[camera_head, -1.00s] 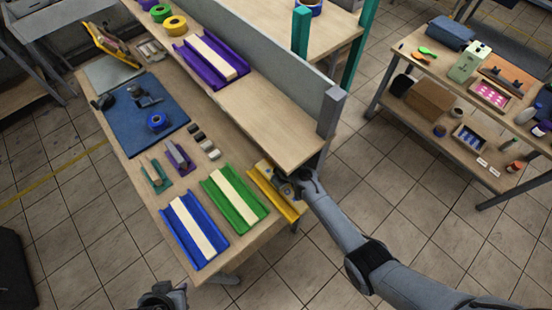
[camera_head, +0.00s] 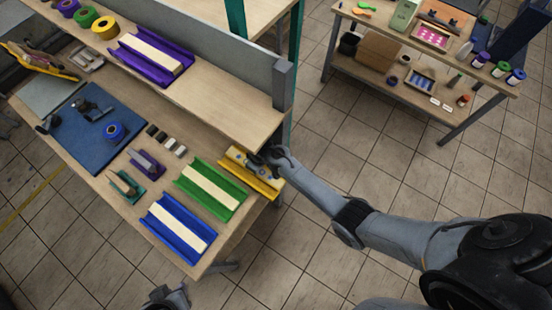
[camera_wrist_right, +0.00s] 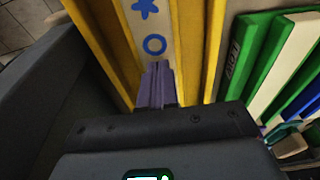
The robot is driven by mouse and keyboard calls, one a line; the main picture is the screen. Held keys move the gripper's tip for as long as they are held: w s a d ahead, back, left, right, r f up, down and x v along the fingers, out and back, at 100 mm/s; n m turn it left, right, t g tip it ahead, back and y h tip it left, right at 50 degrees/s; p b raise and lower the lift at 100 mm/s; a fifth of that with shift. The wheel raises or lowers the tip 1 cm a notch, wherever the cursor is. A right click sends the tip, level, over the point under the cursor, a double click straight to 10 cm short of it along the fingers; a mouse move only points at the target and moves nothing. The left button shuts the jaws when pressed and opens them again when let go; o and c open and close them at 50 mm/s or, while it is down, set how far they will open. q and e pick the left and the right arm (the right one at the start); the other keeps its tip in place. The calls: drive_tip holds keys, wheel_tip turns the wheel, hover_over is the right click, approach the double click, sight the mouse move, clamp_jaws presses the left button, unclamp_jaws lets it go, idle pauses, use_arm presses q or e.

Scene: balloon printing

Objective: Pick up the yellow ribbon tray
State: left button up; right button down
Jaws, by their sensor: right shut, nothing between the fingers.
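The yellow ribbon tray (camera_head: 250,179) lies at the right end of the workbench, beside the green ribbon tray (camera_head: 211,189) and close to the raised shelf. My right gripper (camera_head: 254,160) is over the yellow tray and hides part of it. In the right wrist view, the gripper's fingers (camera_wrist_right: 157,85) are together with nothing between them. They lie over the pale strip (camera_wrist_right: 150,20) with blue marks, between the yellow walls (camera_wrist_right: 214,45). I cannot tell whether they touch it. My left gripper (camera_head: 168,296) is at the bottom edge, away from the trays; its fingers are unclear.
A blue ribbon tray (camera_head: 178,228) lies nearer the bench's front edge. A purple ribbon tray (camera_head: 152,58) rests on the raised shelf (camera_head: 205,95), whose grey panel and post (camera_head: 283,85) stand close to my right arm. Small holders and a blue mat (camera_head: 88,122) lie further left.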

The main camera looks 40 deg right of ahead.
sight(277, 183)
drive_tip(key=s+d, duration=0.1)
drive_tip(key=s, duration=0.1)
drive_tip(key=s+d, duration=0.1)
drive_tip(key=s, duration=0.2)
drive_tip(key=s+d, duration=0.1)
drive_tip(key=s, duration=0.2)
drive_tip(key=c, duration=1.8)
unclamp_jaws()
drive_tip(key=shift+s+d, duration=0.15)
drive_tip(key=shift+s, duration=0.2)
drive_tip(key=o, duration=0.5)
drive_tip(key=shift+s+d, duration=0.15)
drive_tip(key=shift+s, duration=0.25)
drive_tip(key=o, duration=1.1)
drive_tip(key=shift+r, duration=0.1)
